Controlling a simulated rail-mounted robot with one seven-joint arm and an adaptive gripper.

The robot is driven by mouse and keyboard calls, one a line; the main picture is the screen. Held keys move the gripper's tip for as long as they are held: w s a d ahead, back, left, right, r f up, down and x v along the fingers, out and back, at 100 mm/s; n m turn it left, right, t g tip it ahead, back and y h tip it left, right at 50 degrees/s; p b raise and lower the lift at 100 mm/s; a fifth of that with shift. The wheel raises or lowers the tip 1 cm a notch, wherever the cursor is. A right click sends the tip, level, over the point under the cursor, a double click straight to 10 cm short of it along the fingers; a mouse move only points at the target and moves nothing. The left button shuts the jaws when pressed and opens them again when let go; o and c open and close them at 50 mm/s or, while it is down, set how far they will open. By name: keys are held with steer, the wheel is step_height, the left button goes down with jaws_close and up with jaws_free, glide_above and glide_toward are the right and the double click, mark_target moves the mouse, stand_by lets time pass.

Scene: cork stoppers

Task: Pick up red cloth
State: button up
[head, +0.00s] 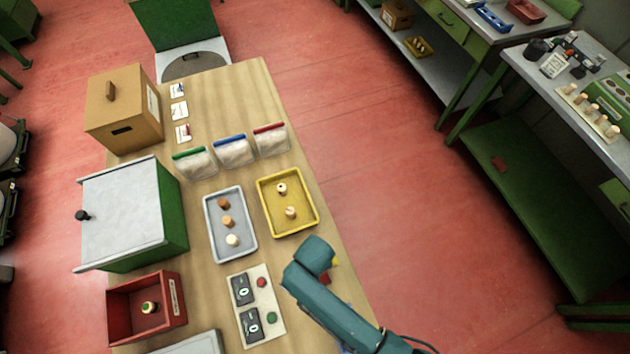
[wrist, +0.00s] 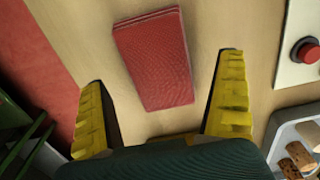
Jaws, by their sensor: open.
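The red cloth (wrist: 154,58) lies flat and folded on the wooden table in the wrist view. A small part of the red cloth (head: 326,279) shows beside my arm in the head view; the rest is hidden by the arm. My gripper (wrist: 162,72) is open, its two yellow fingers spread to either side of the near part of the cloth, with nothing between them held. In the head view only a bit of yellow finger (head: 336,262) shows past the arm.
A panel with red and green buttons (head: 256,305) is left of my arm. Behind are a grey tray (head: 210,215) and a yellow tray (head: 265,205) with corks. A red bin (head: 118,312) stands front left. The table's right edge is close to the cloth.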

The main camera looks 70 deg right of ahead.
step_height(320, 180, down, 3)
steer(key=shift+r, duration=0.2)
steer(key=shift+s, duration=0.1)
steer(key=shift+c, duration=0.4)
steer(key=c, duration=1)
steer(key=shift+r, duration=0.15)
step_height(320, 180, up, 10)
steer(key=shift+f+p, duration=0.1)
steer(key=shift+p, duration=0.3)
